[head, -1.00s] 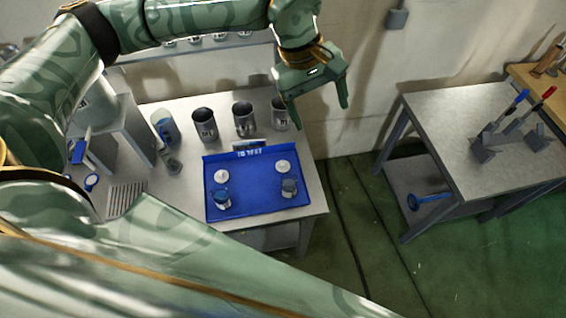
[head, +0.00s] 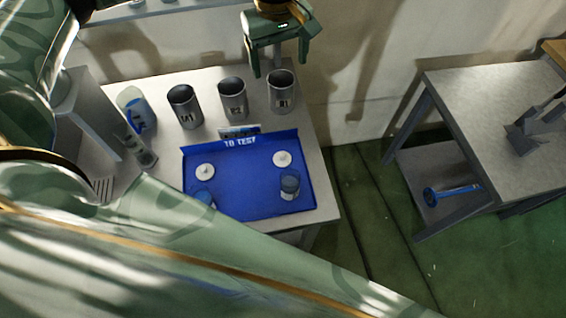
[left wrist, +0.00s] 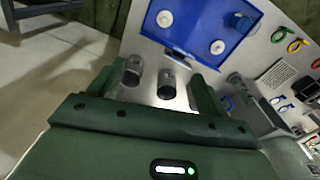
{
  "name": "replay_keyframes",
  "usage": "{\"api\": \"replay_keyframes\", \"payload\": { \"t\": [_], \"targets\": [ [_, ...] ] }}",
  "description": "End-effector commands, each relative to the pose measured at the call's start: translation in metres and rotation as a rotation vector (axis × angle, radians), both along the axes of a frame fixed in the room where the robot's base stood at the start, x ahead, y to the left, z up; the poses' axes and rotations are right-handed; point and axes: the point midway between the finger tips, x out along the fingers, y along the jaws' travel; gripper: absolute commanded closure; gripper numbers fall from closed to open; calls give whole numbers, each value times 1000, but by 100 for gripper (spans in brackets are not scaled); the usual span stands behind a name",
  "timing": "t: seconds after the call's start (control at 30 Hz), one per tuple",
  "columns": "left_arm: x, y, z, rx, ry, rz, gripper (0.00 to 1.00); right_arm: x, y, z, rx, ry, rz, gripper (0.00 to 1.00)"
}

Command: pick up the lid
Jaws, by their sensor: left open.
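Two white round lids lie on the blue tray (head: 240,205): a left lid (head: 204,171) and a right lid (head: 282,158). They also show in the left wrist view, one lid (left wrist: 165,18) near the top and the other lid (left wrist: 217,47) lower right. A small blue-tinted jar stands near each, a left jar (head: 204,197) partly hidden by my arm and a right jar (head: 289,186). My left gripper (head: 280,67) is open and empty, behind the tray near the rear cups, apart from the lids. My right gripper is not in view.
Grey cups A1 (head: 184,106), a middle cup (head: 233,99) and R1 (head: 282,92) stand between the gripper and tray. A blue-and-clear vessel (head: 138,110) is at left. A second table (head: 490,100) stands right, across open floor.

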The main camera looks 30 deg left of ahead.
Motion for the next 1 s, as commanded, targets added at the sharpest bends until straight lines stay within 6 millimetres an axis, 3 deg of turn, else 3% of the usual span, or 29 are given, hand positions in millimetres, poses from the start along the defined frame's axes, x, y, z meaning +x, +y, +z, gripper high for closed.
{"api": "replay_keyframes", "payload": {
  "t": [0.03, 0.2, 0.3, 0.4, 0.67, 1.0],
  "targets": [
    [1, 0, -36, 0, 7, 0, 23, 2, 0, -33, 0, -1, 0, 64],
    [4, 0, -123, 0, 31, 0, 23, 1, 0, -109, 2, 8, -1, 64],
    [6, 0, -163, -1, 46, 0, 23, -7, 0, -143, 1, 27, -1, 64],
    [8, 0, -188, 0, 57, 0, 23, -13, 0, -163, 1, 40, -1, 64],
    [8, -1, -219, -2, 67, -1, 23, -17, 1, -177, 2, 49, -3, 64],
    [7, -1, -296, -2, 66, 1, 23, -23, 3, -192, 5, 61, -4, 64]
  ]
}}
